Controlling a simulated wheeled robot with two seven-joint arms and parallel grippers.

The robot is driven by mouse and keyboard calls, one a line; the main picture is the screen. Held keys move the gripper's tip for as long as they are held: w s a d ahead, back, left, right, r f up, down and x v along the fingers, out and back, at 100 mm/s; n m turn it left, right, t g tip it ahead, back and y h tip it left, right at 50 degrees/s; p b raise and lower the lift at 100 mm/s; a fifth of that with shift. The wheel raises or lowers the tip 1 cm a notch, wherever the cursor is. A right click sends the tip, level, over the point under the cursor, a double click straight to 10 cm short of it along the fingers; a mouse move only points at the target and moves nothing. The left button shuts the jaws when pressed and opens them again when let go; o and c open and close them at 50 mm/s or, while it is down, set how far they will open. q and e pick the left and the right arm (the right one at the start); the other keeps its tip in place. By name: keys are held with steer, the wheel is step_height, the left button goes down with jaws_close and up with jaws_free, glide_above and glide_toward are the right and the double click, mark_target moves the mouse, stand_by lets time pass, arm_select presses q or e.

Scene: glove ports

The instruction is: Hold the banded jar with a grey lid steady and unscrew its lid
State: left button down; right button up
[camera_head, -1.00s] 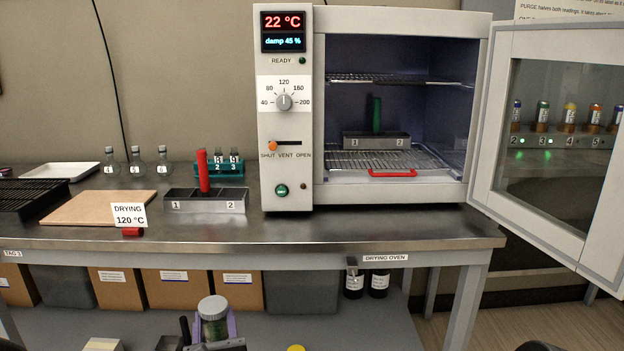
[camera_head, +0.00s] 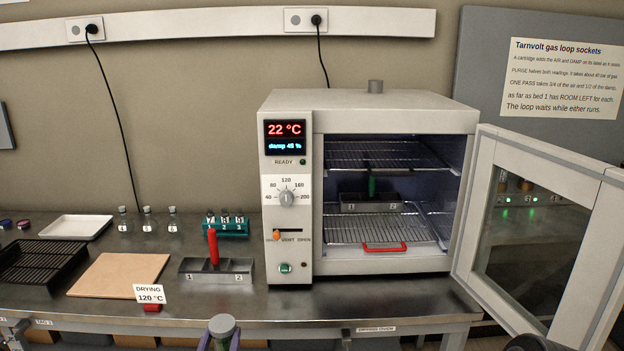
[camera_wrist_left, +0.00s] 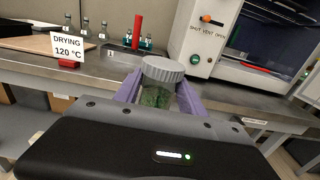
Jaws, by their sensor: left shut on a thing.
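The banded jar (camera_wrist_left: 155,97) with its ribbed grey lid (camera_wrist_left: 162,68) is between the purple fingers of my left gripper (camera_wrist_left: 158,94). The jar is clear with green contents and stands roughly upright, with the lid on. The gripper is shut on the jar's body, below the lid. In the head view the lid (camera_head: 222,325) shows at the bottom edge, in front of the bench, and most of the jar is cut off.
The bench (camera_head: 350,300) carries a drying oven (camera_head: 290,230) with its door (camera_head: 540,240) open to the right. A two-cell holder (camera_head: 215,268) with a red handle, a tan board (camera_head: 118,275) and a DRYING sign (camera_head: 150,294) stand near the front edge.

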arm_select(q)
steer(key=shift+a+r, duration=0.1)
steer(key=shift+r, duration=0.45)
arm_select(e)
steer(key=shift+s+r, duration=0.1)
steer(key=shift+r, duration=0.5)
arm_select(q)
steer(key=shift+s+d+f+m+h, duration=0.3)
steer(key=shift+d, duration=0.1)
steer(key=s+d+f+m+g+h, duration=0.4)
steer(key=s+d+f+m+h, duration=0.2)
steer(key=s+d+h, duration=0.4)
steer(key=d+m+h, duration=0.1)
steer(key=d, duration=0.3)
steer(key=shift+d+f+m, duration=0.15)
steer(key=shift+d+m, duration=0.15)
steer(key=shift+d, duration=0.05)
arm_select(e)
steer(key=shift+c, duration=0.4)
